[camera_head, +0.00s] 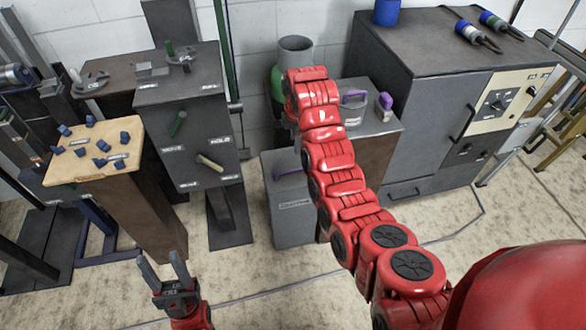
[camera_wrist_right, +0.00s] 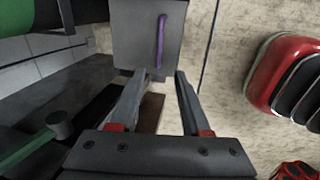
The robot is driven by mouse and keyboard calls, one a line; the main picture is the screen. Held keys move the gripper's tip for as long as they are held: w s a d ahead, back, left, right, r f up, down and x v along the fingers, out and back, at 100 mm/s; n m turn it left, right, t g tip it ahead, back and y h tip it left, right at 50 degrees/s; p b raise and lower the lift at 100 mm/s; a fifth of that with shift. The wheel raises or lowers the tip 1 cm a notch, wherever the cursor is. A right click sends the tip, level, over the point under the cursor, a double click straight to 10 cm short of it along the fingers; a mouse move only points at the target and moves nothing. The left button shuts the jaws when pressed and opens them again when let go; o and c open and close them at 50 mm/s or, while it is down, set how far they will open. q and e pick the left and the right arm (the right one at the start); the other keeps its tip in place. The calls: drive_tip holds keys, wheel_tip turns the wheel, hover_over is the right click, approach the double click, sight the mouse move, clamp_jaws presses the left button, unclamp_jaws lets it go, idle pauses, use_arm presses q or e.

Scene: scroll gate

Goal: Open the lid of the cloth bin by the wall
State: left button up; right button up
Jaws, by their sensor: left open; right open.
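The cloth bin (camera_head: 292,215) is a grey box on the floor by the wall, with a label on its front. Its flat lid (camera_head: 272,164) looks closed and bears a purple handle (camera_head: 288,172). In the right wrist view, the lid (camera_wrist_right: 138,28) and the upright purple handle (camera_wrist_right: 160,42) lie beyond the fingertips. My right gripper (camera_wrist_right: 160,76) is open and empty, apart from the handle. In the head view it is hidden behind my red right arm. My left gripper (camera_head: 163,266) is open and empty at lower left, away from the bin.
A dark cabinet (camera_head: 180,120) with levers stands left of the bin. A wood-topped stand (camera_head: 95,172) with blue pieces is further left. A brown stand (camera_head: 370,160) with purple-handled items and a large grey cabinet (camera_head: 405,110) stand to the right. The front floor is mostly clear.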

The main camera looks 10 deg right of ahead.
drive_tip(key=b, duration=0.2)
approach(293, 171)
drive_tip(key=f, duration=0.2)
drive_tip(key=w+f, duration=0.1)
drive_tip(key=f, duration=0.2)
drive_tip(key=shift+w, duration=0.15)
drive_tip(key=shift+w+f+b, duration=0.2)
drive_tip(key=shift+f+b, duration=0.85)
drive_tip(key=shift+f, duration=0.1)
drive_tip(key=shift+w+f+b, duration=0.15)
drive_tip(key=shift+w+b, duration=0.05)
drive_tip(key=shift+b, duration=0.1)
clamp_jaws()
